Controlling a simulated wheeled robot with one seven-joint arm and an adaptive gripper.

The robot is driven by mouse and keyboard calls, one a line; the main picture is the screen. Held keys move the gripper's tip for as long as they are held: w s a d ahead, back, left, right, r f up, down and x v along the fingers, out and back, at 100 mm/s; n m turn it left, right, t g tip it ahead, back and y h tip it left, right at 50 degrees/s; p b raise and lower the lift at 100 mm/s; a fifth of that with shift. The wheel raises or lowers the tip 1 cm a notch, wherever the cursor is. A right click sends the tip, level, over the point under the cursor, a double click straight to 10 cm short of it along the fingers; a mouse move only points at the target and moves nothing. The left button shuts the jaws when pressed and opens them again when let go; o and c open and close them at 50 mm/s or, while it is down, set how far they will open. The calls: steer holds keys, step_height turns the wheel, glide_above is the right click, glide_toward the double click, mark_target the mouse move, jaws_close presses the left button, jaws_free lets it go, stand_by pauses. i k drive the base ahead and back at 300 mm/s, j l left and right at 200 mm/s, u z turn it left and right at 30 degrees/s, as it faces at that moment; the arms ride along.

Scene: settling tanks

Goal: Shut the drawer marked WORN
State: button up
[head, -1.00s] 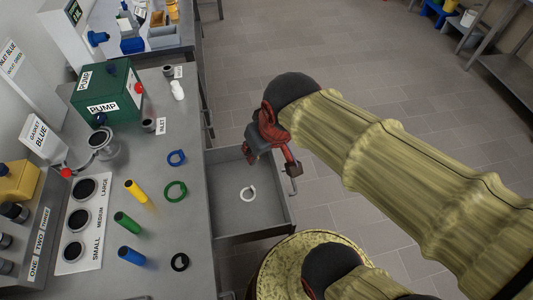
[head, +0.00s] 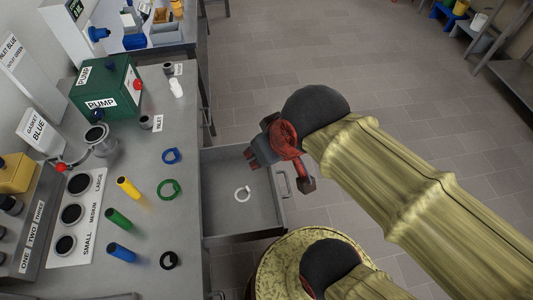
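An open grey drawer (head: 222,215) sticks out from the right side of the grey bench. A bar handle (head: 284,183) is on the drawer's outer front. No WORN marking can be read from this view. My gripper (head: 282,170), with red and dark grey fingers, is over the far outer corner of the drawer, close to the handle. Its fingers are spread, with nothing seen between them. It hides part of the drawer front's far end. Whether it touches the drawer cannot be told.
The bench top (head: 140,185) holds a green PUMP box (head: 105,88), blue, green and black rings, and yellow, green and blue cylinders. My yellow-sleeved arm covers the right. Tiled floor (head: 390,75) is clear beyond the drawer.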

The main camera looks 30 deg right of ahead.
mark_target(224, 169)
steer(key=l+u, duration=0.25)
steer(key=l, duration=0.2)
steer(key=k+l+u, duration=0.1)
steer(key=l+u, duration=0.15)
steer(key=l, duration=0.2)
steer(key=k+l+u, duration=0.1)
steer(key=l+u, duration=0.2)
steer(key=k+j+z, duration=0.15)
steer(key=z, duration=0.3)
steer(key=k+z, duration=0.25)
steer(key=z, duration=0.15)
